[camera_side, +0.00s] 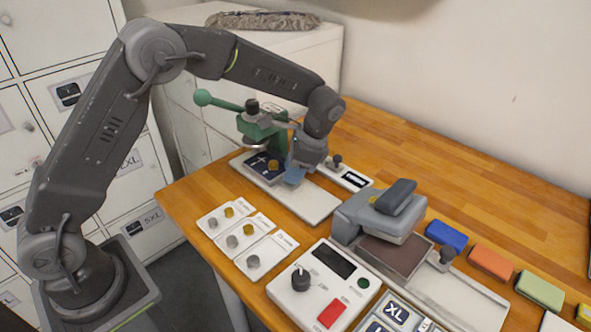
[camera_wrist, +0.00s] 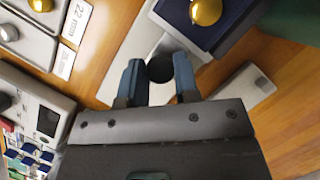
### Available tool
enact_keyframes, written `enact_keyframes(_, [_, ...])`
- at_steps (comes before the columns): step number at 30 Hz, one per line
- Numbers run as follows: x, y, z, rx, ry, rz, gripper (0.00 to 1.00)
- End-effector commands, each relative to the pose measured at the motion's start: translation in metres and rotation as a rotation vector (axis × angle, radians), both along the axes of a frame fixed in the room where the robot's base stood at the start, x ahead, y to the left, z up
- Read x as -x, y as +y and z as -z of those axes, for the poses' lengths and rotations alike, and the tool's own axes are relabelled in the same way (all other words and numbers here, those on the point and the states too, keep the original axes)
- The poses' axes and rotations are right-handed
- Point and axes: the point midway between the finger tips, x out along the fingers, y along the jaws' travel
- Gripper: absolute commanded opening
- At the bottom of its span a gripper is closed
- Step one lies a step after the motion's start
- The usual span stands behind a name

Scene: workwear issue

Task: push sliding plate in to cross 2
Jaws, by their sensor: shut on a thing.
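The sliding plate (camera_side: 262,172) is navy with white cross marks. It lies on a pale base (camera_side: 313,205) under the green hand press (camera_side: 262,131). A brass piece (camera_side: 273,165) sits on the plate, and both plate and brass piece (camera_wrist: 206,10) show at the top of the wrist view. My gripper (camera_side: 294,178) points down over the pale base, beside the plate's near right side. In the wrist view its blue fingers (camera_wrist: 160,75) are shut on a dark round knob (camera_wrist: 160,68). I cannot read which cross is lined up under the press.
White cards with metal buttons (camera_side: 240,235) lie to the left. A control box (camera_side: 322,285) and a grey heat press (camera_side: 383,215) stand in front. A small plate with a black knob (camera_side: 337,160) is close right of my gripper. The wooden table behind is clear.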

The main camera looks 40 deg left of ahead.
Motion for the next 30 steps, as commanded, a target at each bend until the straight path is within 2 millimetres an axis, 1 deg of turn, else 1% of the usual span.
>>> enact_keyframes(3, [-0.001,0.021,-0.001,-0.001,-0.001,-0.005,0.00])
enact_keyframes(7, [0.000,0.042,-0.001,-0.001,-0.001,-0.002,0.00])
enact_keyframes(9, [0.000,0.045,-0.001,-0.002,-0.002,0.000,0.00])
enact_keyframes(15, [0.000,0.046,-0.001,-0.005,-0.002,0.001,0.00])
enact_keyframes(16, [0.000,0.047,-0.001,-0.006,-0.001,0.001,0.30])
enact_keyframes(23, [0.000,0.045,0.000,-0.003,-0.002,0.000,0.52])
enact_keyframes(24, [0.000,0.045,0.000,-0.003,-0.002,0.000,0.54])
enact_keyframes(30, [0.000,0.044,-0.001,-0.002,-0.001,0.001,0.54])
